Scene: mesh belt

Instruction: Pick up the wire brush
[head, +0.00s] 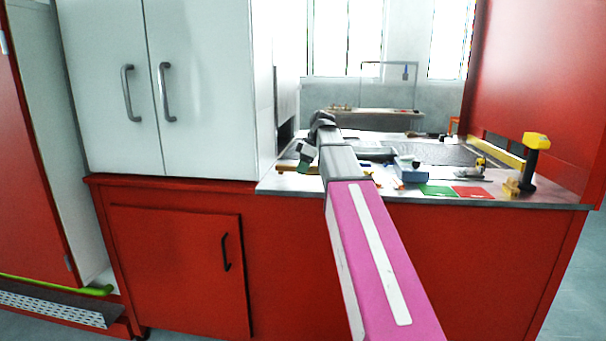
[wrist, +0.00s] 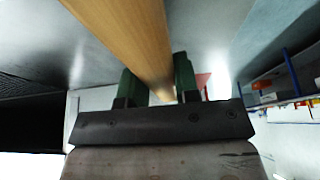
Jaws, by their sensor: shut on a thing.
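The wire brush shows as a long, light wooden handle (wrist: 130,35) running from the top of the wrist view down between my gripper's green fingers. My gripper (wrist: 158,82) is shut on this handle. In the head view, a short piece of the wooden handle (head: 286,168) shows at the left end of the worktop, beside my gripper (head: 304,160). My arm covers part of that area. The brush's bristles cannot be made out, and I cannot tell whether the brush touches the worktop.
A tall white cabinet (head: 205,90) stands close on the left. On the worktop (head: 545,199) are a blue box (head: 411,173), a green square (head: 437,190), a red square (head: 473,192) and a yellow-and-black tool (head: 531,165). The dark mesh belt (head: 445,153) lies behind them.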

